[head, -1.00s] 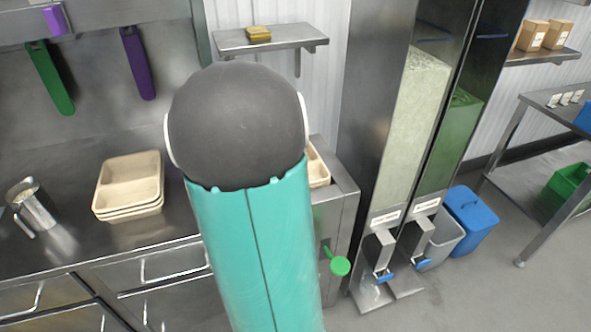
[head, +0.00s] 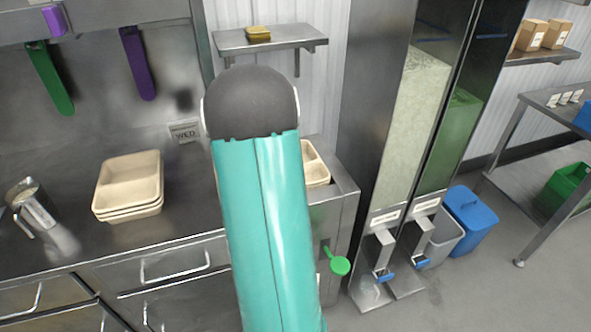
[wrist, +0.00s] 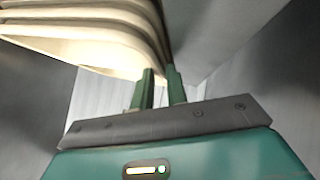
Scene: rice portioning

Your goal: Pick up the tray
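A stack of beige two-compartment trays (head: 128,190) sits on the steel counter at the left in the head view. More beige trays (head: 316,167) show in a steel holder at the right, partly hidden by my arm. In the wrist view, several stacked trays (wrist: 85,48) fill the upper left, close up; I cannot tell which stack this is. My gripper (wrist: 160,70) has two green fingers with a narrow, empty-looking gap. Its tips are beside the near right edge of the stack; contact cannot be told. In the head view my arm hides my gripper.
A metal jug (head: 35,208) stands at the counter's left. A WED sign (head: 185,130) stands at the counter's back. A wall shelf (head: 270,40) holds a yellow item. Tall dispensers (head: 408,130) with blue levers stand right of my arm; a blue bin (head: 470,220) is beyond.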

